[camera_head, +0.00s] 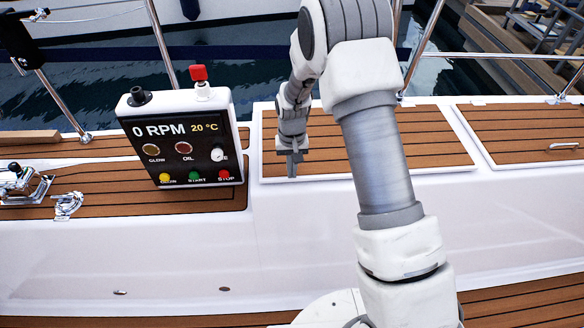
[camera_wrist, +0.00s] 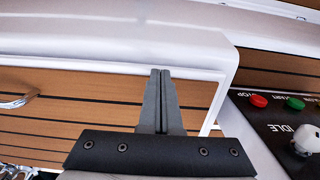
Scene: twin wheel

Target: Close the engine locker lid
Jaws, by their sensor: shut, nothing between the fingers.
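A teak-planked lid with a white border (camera_head: 330,150) lies flat in the side deck in the head view, right of the control panel. I take it as the engine locker lid; my arm hides part of it. I cannot tell whether it is fully flush. It also fills the left of the wrist view (camera_wrist: 60,115), with a metal handle (camera_wrist: 18,101) at the far left. My gripper (camera_head: 291,174) points down at the lid's near left corner. In the wrist view its fingers (camera_wrist: 161,74) are shut together and empty, over the lid's border. I cannot tell whether they touch it.
The control panel (camera_head: 180,140), reading 0 RPM, stands close left of my gripper, with a red knob on top. A second teak lid (camera_head: 520,128) with a handle lies flat at right. Metal rails (camera_head: 422,48) stand behind. White coaming (camera_head: 120,260) slopes down in front.

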